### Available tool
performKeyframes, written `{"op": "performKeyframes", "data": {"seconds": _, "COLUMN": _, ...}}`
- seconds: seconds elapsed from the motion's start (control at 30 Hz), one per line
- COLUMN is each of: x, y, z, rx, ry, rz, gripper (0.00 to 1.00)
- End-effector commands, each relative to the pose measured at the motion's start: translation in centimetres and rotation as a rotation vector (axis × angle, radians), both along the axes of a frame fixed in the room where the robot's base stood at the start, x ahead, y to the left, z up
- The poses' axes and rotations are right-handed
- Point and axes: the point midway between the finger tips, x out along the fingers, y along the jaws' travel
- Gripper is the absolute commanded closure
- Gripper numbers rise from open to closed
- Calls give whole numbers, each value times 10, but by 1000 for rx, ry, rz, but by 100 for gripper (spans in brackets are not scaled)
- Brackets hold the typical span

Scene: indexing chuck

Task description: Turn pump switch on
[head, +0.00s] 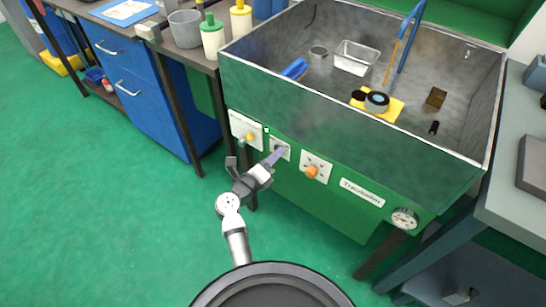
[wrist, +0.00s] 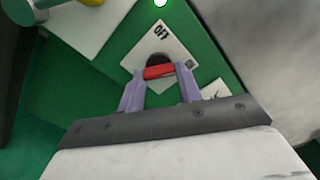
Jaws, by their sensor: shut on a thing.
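The pump switch, a red bar-shaped handle (wrist: 158,71) over a dark round centre, sits on a white square plate (wrist: 172,42) with black lettering. In the head view this plate (head: 286,154) is on the green front panel of the sink unit, partly covered by my fingers. My gripper (head: 277,153) reaches it from the front. In the wrist view my gripper (wrist: 161,76) has its purple fingers on either side of the red handle, shut on it. Which position the switch is in I cannot tell.
Left of the switch is a plate with a yellow knob (head: 250,137); right of it is a plate with an orange knob (head: 311,172). A small green light (head: 267,130) glows just above. A gauge (head: 404,219) is farther right. The green floor (head: 110,210) at left is clear.

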Motion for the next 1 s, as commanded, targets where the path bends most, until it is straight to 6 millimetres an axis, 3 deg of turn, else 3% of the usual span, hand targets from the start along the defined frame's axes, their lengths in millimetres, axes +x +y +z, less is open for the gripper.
{"op": "performKeyframes", "data": {"seconds": 0.23, "x": 0, "y": 0, "z": 1, "rx": 2, "ry": -2, "rz": -1, "gripper": 88}}
{"op": "performKeyframes", "data": {"seconds": 0.27, "x": 0, "y": 0, "z": 1, "rx": 2, "ry": -2, "rz": -1, "gripper": 62}}
{"op": "performKeyframes", "data": {"seconds": 0.4, "x": 0, "y": 0, "z": 1, "rx": 1, "ry": -2, "rz": -1, "gripper": 44}}
{"op": "performKeyframes", "data": {"seconds": 1.0, "x": 0, "y": -2, "z": 1, "rx": -1, "ry": 1, "rz": -1, "gripper": 44}}
